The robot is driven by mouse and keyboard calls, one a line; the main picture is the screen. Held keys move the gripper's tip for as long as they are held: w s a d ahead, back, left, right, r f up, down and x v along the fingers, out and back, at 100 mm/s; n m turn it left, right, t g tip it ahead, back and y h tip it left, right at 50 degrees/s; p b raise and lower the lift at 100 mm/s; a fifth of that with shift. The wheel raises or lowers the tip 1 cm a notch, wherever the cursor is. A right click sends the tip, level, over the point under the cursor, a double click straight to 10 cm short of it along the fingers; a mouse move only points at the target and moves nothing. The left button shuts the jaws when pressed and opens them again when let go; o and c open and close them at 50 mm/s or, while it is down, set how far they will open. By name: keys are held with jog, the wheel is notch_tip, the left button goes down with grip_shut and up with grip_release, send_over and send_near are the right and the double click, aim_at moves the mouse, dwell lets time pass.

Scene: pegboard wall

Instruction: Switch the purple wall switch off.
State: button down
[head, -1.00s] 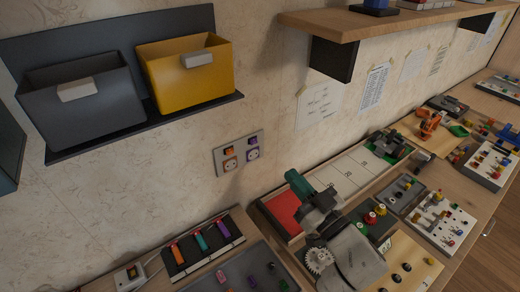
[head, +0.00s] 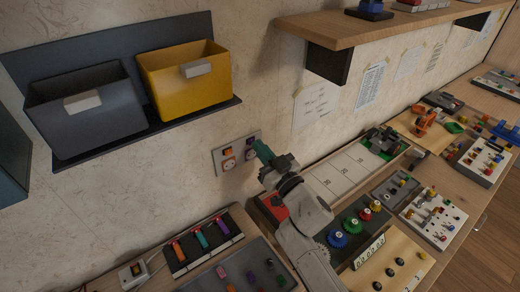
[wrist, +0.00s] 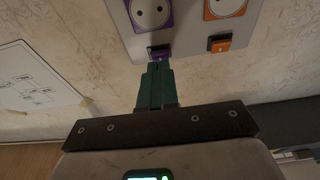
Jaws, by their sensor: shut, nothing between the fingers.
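The purple switch (wrist: 159,52) is on a grey wall plate (wrist: 190,44), beside an orange switch (wrist: 221,44). In the wrist view it is just past my fingertips, which cover part of it. In the head view the plate (head: 217,157) is on the wall under the yellow bin, and my gripper (head: 260,146) reaches its right side. My gripper, with green fingers (wrist: 157,72), is shut and empty, its tips at the purple switch. I cannot tell whether they touch it or which way its rocker is tilted.
A purple socket (wrist: 151,12) and an orange socket (wrist: 224,7) share the plate. The yellow bin (head: 190,80) and grey bin (head: 85,110) hang above left. A wooden shelf (head: 390,38) juts out at upper right. The workbench below holds several boards.

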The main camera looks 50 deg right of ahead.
jog(key=shift+w+d+f, duration=0.1)
jog(key=shift+w+f, duration=0.05)
jog(key=shift+w, duration=0.15)
jog(key=shift+w+f+t+b, duration=0.15)
jog(key=shift+t+b, duration=0.15)
jog(key=shift+b, duration=0.9)
